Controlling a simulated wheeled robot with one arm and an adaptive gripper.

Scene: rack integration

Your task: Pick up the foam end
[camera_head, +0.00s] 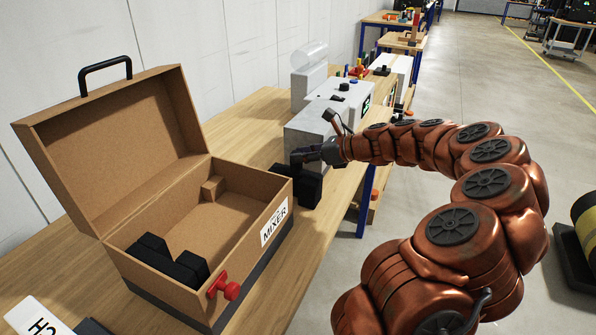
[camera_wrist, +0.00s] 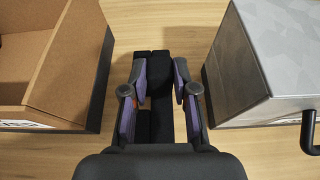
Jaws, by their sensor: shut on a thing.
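A black foam end (camera_head: 311,188) is at the table's edge, between the open box and the grey machine. It also shows in the wrist view (camera_wrist: 153,62), between the fingers. My gripper (camera_head: 303,156) is shut on this foam end, with a purple-sided finger on either side of it in the wrist view (camera_wrist: 159,78). Whether the foam touches the table is hard to tell. Another black foam piece (camera_head: 168,262) lies inside the near left end of the box.
The grey machine (camera_head: 315,128) stands close behind.

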